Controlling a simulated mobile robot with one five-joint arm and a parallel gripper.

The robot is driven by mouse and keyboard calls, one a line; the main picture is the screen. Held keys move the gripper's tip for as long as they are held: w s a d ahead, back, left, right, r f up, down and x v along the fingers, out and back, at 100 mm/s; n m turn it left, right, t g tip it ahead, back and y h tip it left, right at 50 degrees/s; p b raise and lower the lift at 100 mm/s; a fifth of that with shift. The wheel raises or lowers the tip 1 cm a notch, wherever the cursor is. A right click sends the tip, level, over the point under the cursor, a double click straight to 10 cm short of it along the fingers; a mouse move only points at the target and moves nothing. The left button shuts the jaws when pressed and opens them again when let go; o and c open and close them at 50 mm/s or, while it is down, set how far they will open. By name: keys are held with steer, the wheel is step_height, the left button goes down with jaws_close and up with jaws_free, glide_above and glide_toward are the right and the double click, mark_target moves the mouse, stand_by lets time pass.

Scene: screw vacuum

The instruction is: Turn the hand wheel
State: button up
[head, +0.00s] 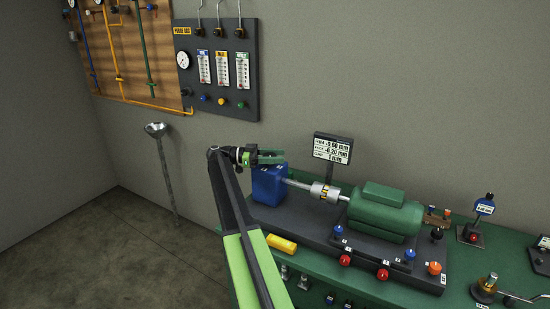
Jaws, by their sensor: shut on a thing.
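My gripper (272,156) is at the end of my black and light green arm, just above and at the back left of the blue block (268,187). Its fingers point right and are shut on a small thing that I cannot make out. I cannot pick out a hand wheel for certain; it may be hidden by the gripper or too small to tell. A pale shaft (299,184) runs from the blue block to a silver coupling (327,192) and on to a green motor (386,212).
The machine stands on a dark base (318,225) on a green bench (460,269). A small display (333,149) stands behind the coupling. A yellow block (281,244) lies at the front left. A gauge panel (220,105) hangs on the wall. The floor at left is clear apart from a funnel stand (165,177).

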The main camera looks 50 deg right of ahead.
steer(key=shift+s+m+g+y, duration=0.25)
steer(key=shift+m+g+y, duration=0.05)
steer(key=shift+y, duration=0.1)
steer(key=o, duration=1.4)
steer(key=shift+c, duration=0.2)
